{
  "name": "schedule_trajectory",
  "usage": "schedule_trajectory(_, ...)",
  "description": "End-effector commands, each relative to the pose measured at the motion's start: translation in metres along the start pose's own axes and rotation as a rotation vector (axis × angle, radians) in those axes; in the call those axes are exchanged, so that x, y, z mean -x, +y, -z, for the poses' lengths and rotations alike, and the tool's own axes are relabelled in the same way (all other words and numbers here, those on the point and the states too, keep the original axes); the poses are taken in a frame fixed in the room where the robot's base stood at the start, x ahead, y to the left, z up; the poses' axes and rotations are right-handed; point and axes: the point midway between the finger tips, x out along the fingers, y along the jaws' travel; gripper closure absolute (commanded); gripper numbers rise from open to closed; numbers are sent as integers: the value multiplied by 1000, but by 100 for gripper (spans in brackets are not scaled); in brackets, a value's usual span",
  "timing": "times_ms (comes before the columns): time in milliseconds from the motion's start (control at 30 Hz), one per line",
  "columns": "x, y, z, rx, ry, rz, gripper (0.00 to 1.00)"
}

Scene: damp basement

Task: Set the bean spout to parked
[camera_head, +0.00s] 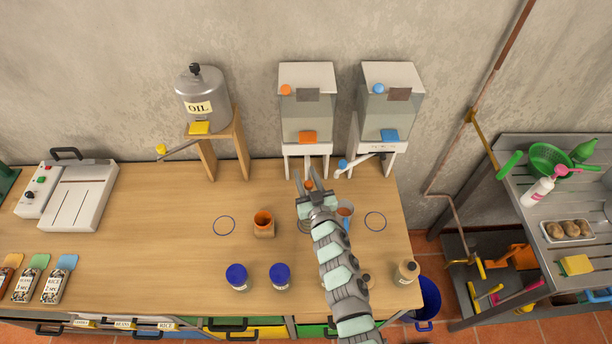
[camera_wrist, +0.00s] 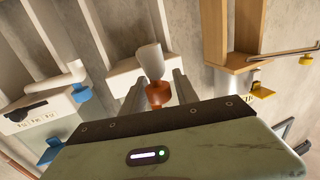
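The dispenser with orange tags (camera_head: 308,95) stands at the back of the bench; I take it as the bean one, though I cannot read a label. Its pale spout (camera_wrist: 150,60) ends in an orange knob (camera_wrist: 158,95), which also shows in the head view (camera_head: 309,184). The spout seems to point outward from the dispenser's front. My gripper (camera_head: 306,172) is at the knob, with one finger on each side. In the wrist view my gripper (camera_wrist: 159,90) looks open, with narrow gaps beside the knob. Contact is unclear.
The blue-tagged dispenser (camera_head: 391,100) is close on the right, its blue-knobbed spout (camera_head: 354,162) turned left. An oil drum (camera_head: 204,95) on a wooden stand is at left. An orange jar (camera_head: 263,224) and blue-lidded jars (camera_head: 238,275) stand on the bench.

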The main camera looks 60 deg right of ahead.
Motion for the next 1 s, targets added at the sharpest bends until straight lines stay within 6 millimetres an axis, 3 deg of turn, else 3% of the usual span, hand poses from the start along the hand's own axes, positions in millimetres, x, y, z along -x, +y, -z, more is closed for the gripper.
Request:
schedule_trajectory(400, 0, 0, 0, 0, 0, 0, 99)
schedule_trajectory(1000, 0, 0, 0, 0, 1, 0, 100)
